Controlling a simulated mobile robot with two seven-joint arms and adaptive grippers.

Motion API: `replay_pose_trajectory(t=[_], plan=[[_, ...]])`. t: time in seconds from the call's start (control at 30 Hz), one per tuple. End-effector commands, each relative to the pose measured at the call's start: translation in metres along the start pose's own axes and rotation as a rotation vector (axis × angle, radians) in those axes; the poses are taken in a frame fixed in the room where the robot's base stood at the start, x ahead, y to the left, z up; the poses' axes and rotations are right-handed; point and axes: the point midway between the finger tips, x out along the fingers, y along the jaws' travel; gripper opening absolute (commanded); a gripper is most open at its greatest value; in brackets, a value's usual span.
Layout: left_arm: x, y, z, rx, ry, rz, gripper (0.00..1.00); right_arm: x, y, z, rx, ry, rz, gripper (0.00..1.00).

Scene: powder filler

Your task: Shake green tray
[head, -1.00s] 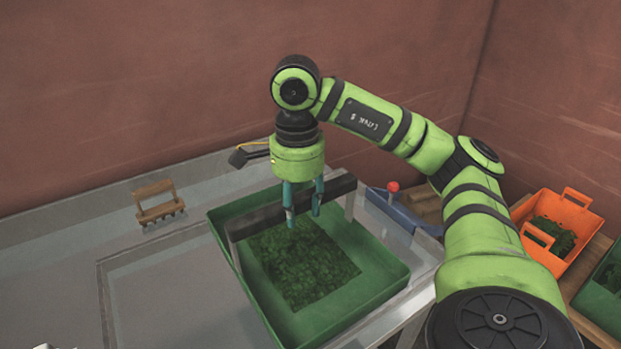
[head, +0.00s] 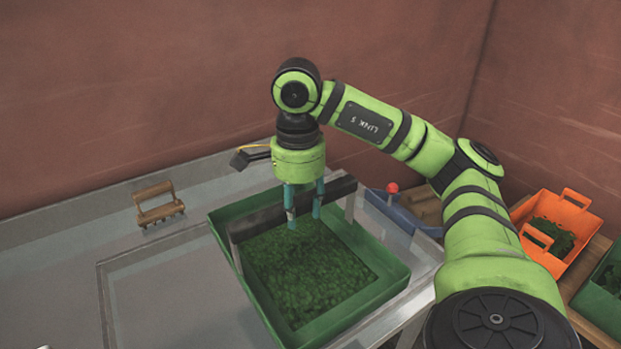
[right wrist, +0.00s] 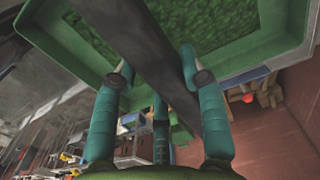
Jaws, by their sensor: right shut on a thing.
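The green tray (head: 391,291) stands on the grey metal table, with a layer of green leafy powder (head: 305,270) spread over its floor. A dark bar handle (head: 262,221) spans the tray on two grey uprights. My right gripper (head: 304,222) points down at the middle of this bar and is shut on it. In the right wrist view the bar (right wrist: 150,55) runs between the teal fingers, with the tray (right wrist: 65,45) and powder behind it. My left gripper is not in view.
A blue box (head: 402,212) with a red knob sits right of the tray. An orange crate (head: 560,234) with green leaves is at the far right.

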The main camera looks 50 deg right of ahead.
Motion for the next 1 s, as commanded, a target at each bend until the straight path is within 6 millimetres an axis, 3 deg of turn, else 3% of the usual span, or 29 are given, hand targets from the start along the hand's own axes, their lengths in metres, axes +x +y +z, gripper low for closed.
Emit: replay_pose_trajectory(t=[0.17,0.6,1.0], plan=[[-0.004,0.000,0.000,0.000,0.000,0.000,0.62,-0.001,0.003,0.011,0.002,-0.001,-0.002,0.00],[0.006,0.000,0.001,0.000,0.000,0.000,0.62,0.000,-0.008,-0.035,0.005,-0.001,-0.001,0.00],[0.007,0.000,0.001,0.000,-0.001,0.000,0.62,0.002,-0.009,-0.034,-0.021,0.000,-0.001,0.00]])
